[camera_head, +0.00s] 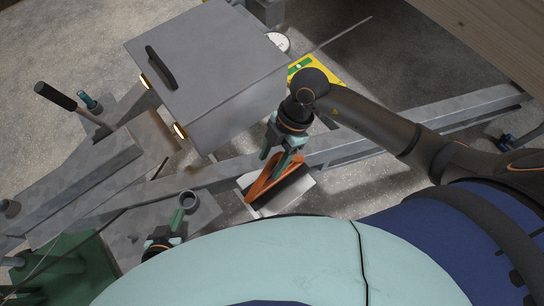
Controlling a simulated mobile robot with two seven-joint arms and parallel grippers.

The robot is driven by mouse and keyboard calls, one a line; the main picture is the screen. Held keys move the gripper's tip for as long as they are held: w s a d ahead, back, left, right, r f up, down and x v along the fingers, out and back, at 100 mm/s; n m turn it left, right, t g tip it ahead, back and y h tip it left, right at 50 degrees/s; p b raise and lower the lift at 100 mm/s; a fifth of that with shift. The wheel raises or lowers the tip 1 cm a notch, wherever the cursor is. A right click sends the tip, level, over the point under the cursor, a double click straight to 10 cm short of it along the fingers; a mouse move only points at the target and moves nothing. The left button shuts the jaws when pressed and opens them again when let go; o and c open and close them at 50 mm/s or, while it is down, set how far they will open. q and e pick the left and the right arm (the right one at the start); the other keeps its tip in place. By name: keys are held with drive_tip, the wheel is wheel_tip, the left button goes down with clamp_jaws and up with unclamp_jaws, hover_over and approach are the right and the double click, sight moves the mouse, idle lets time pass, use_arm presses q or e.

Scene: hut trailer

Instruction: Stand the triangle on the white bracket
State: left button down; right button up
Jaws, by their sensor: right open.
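The orange triangle (261,189) is at the white bracket (297,196), below the middle of the view. It looks tilted up over the bracket; I cannot tell exactly how its lower edge rests there. My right gripper (277,164) comes down from above with its fingers open at the triangle's upper part. One finger overlaps the triangle in the picture, and I cannot tell whether it touches. My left gripper (174,225) is low at the left, apart from the triangle, partly hidden by my own body. Whether its fingers are open or shut is unclear.
A grey metal box (205,65) with a black handle stands behind. A long grey beam (360,143) runs past the bracket. A hammer (66,102) and a green stand (70,270) are at the left. A yellow level (312,70) lies behind my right arm.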

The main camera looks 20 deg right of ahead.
use_arm(q)
drive_tip(key=shift+r, duration=0.1)
use_arm(e)
drive_tip(key=shift+r, duration=0.3)
use_arm(q)
drive_tip(key=shift+r+p, duration=0.5)
drive_tip(key=shift+p, duration=0.05)
use_arm(e)
drive_tip(key=v, duration=1.2)
drive_tip(key=shift+r, duration=0.15)
